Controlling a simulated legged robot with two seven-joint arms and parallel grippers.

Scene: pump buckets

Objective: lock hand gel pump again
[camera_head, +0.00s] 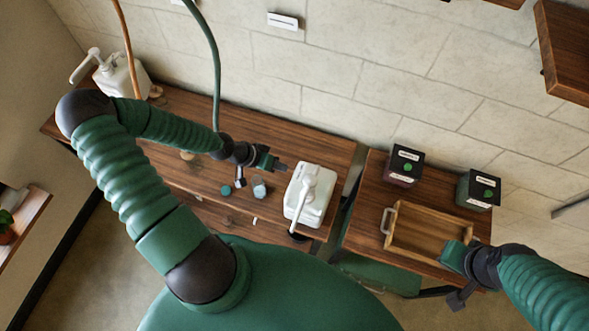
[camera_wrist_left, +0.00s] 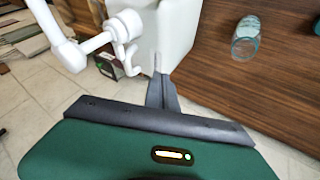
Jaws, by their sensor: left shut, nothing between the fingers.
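A white hand gel bottle (camera_head: 314,208) with a white pump stands upright on the wooden table. Its long spout points toward the near edge in the head view. My left gripper (camera_head: 284,167) is shut and empty, just left of the bottle near its far end. In the left wrist view the gripper fingers (camera_wrist_left: 160,82) are together in front of the bottle's body (camera_wrist_left: 172,38), and the pump (camera_wrist_left: 120,28) with its spout is to the left. Whether the fingers touch the bottle I cannot tell. My right gripper (camera_head: 461,297) is beside the tray; its finger opening is unclear.
A glass (camera_head: 259,187) and a teal lid-like piece (camera_head: 226,190) lie left of the bottle. A second white pump container (camera_head: 122,82) stands at the far left. On the right table are a wooden tray (camera_head: 387,222) and two dark boxes (camera_head: 404,165) (camera_head: 478,190).

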